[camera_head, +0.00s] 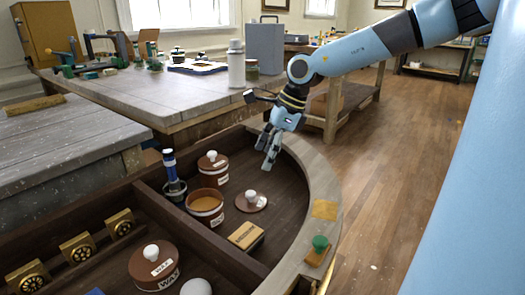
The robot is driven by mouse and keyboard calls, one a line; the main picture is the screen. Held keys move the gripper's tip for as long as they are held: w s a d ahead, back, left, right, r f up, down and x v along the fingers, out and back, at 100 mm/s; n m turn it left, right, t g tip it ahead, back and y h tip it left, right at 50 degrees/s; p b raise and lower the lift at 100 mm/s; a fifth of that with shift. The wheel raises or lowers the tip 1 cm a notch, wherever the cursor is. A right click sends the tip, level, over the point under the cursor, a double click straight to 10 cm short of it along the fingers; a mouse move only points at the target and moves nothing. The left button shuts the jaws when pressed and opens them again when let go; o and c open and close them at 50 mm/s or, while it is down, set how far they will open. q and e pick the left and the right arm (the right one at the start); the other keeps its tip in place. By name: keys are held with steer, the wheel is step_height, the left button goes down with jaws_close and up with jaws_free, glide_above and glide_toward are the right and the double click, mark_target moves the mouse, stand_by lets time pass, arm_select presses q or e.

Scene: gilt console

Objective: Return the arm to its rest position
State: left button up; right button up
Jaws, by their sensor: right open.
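My right arm comes in from the upper right. Its gripper (269,160) points down above the curved end of the dark wooden console tray (318,165), near the inner side of the rim. The gripper is open, with nothing between its fingers. A round lid with a white knob (251,202) lies on the tray floor below and left of the fingers, apart from them. An open brown pot (205,207) and a lidded pot with a white knob (213,168) stand to its left. My left gripper is not in view.
A green-knobbed piece (319,243) sits on the rim. Workbenches (150,95) stand behind. Wooden floor at right is open.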

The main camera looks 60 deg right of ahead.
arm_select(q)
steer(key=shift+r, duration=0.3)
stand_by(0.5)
